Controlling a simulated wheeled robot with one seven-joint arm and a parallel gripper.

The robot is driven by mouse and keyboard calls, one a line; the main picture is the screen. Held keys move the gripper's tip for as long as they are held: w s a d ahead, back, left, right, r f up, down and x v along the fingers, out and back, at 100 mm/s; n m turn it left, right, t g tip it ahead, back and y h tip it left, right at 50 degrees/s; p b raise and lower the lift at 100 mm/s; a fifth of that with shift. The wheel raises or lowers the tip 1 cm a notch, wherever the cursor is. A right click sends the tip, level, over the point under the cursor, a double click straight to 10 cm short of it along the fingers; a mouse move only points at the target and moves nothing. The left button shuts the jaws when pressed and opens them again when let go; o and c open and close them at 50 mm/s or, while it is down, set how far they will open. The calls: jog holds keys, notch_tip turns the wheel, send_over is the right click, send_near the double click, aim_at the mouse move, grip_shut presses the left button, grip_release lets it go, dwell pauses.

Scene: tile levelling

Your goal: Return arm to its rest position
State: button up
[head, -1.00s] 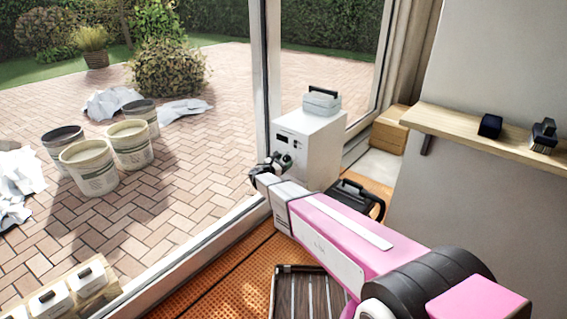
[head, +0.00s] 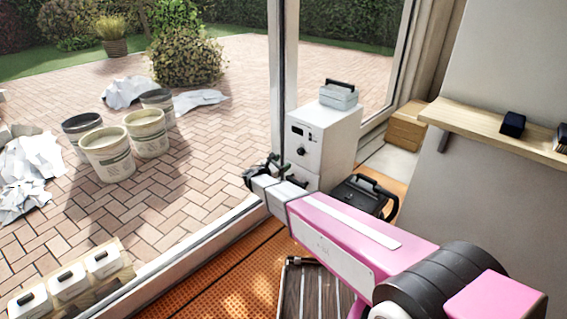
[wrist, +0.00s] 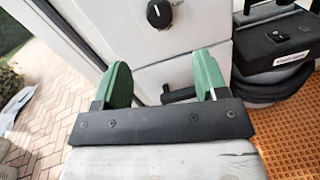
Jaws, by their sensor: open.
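My arm, pink and white, reaches from the lower right of the head view toward the window frame. My gripper (head: 268,168) is at its far end, in front of the lower part of a white cabinet (head: 318,140). In the wrist view my gripper (wrist: 160,82) shows two green fingers spread wide apart with nothing between them. Behind the fingers is the white cabinet face, with a black knob (wrist: 159,13) and a dark handle-like part (wrist: 180,95). I cannot tell the exact gap between the fingers and the cabinet.
A black case (head: 362,197) stands right of the cabinet, on the orange mat (head: 225,270). A wooden shelf (head: 480,128) juts from the right wall. The window frame (head: 185,245) runs along the left. Buckets (head: 108,155) and white sheets stand outside on paving.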

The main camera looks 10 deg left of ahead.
jog(key=shift+d, duration=0.1)
jog(key=s+d+f+m+g+y, duration=0.1)
jog(key=s+d+m+g, duration=0.45)
jog(key=d, duration=0.55)
jog(key=s+d+f+m+g+y, duration=0.1)
jog(key=s+d+m+g, duration=0.5)
jog(key=d, duration=0.5)
jog(key=s+d+r+m+g+y, duration=0.1)
jog(key=s+d+m+y, duration=0.3)
jog(key=s+m, duration=0.3)
jog(key=s+d+r+m+g+y, duration=0.1)
jog(key=s+d+m+y, duration=0.3)
jog(key=s+m, duration=0.3)
jog(key=shift+s+d+y, duration=0.25)
jog(key=shift+d+y, duration=0.05)
jog(key=shift+y, duration=0.6)
jog(key=shift+c, duration=0.3)
